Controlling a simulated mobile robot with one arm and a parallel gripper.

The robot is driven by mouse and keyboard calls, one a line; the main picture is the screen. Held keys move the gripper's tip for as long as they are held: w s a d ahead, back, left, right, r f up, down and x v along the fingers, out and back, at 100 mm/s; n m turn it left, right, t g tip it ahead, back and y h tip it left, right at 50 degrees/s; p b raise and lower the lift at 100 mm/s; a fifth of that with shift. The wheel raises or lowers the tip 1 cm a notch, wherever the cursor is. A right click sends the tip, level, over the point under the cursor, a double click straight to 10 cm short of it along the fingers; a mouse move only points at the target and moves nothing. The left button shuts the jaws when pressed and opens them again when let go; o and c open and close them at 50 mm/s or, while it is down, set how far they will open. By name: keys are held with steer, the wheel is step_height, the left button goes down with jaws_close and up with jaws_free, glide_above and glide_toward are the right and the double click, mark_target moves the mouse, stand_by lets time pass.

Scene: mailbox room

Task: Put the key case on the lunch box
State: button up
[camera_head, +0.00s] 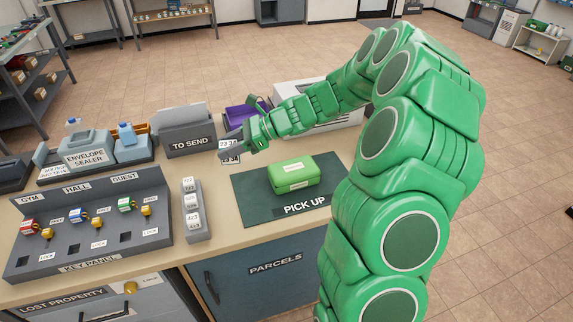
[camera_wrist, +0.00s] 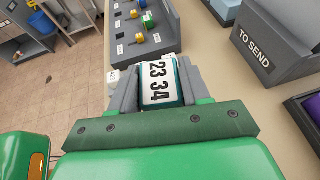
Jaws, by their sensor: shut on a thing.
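My gripper (camera_head: 231,147) is shut on a small teal case with a white face marked 23 34, which looks like the key case (camera_wrist: 160,84). In the wrist view the case sits between the two grey fingers. In the head view its white label (camera_head: 229,158) shows at the fingertips, in front of the TO SEND box; I cannot tell how high it is held. The lunch box (camera_head: 293,174) is a closed green box with a small label on its lid. It lies on the dark green PICK UP mat (camera_head: 254,206), to the right of and nearer than my gripper.
The key panel (camera_head: 88,232) with hooks and keys is at the left, beside a grey rack (camera_head: 194,225) of numbered tags. The TO SEND box (camera_head: 188,139), a purple item (camera_head: 240,113) and the envelope sealer (camera_head: 88,155) stand behind. The lunch box top is clear.

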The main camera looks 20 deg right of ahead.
steer(key=s+d+r+m+t, duration=0.1)
steer(key=s+d+r, duration=0.2)
steer(key=s+d, duration=0.45)
steer(key=s+d+r+m+t, duration=0.2)
steer(key=s+d+r, duration=0.1)
steer(key=s+d, duration=0.45)
glide_above(294, 167)
steer(key=shift+h, duration=0.4)
steer(key=f, duration=0.9)
steer(key=shift+s+a+f, duration=0.1)
steer(key=shift+s+f, duration=0.1)
steer(key=shift+s, duration=0.15)
steer(key=shift+w+f, duration=0.35)
steer(key=shift+f, duration=1.55)
steer(key=shift+f, duration=0.15)
steer(key=o, duration=1.1)
